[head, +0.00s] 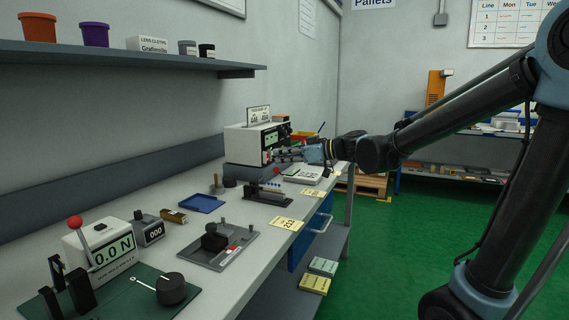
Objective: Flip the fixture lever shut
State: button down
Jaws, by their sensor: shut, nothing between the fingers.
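A lever with a red ball knob (75,222) rises, tilted, beside a white box with a display reading 0.0 N (108,255) at the left front of the bench. A grey plate fixture (232,250) with a black block and a small red mark lies further right on the bench. I cannot tell which of these the task's fixture lever belongs to. My gripper (276,156) is shut and empty at the far end of the bench, in front of a white instrument (250,140) and far from the red-knobbed lever. Whether its fingertips touch the instrument is unclear.
A black dial (171,288) sits on a dark green mat (125,306). A counter box (149,230), a blue tray (201,204) and a black stand with blue-tipped parts (267,194) also occupy the bench (180,251). A shelf (120,58) overhangs the back. The green floor at right is open.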

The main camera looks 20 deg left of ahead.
jog(key=f+v, duration=0.2)
jog(key=v, duration=0.7)
jog(key=shift+d, duration=0.3)
jog(key=shift+w, duration=0.1)
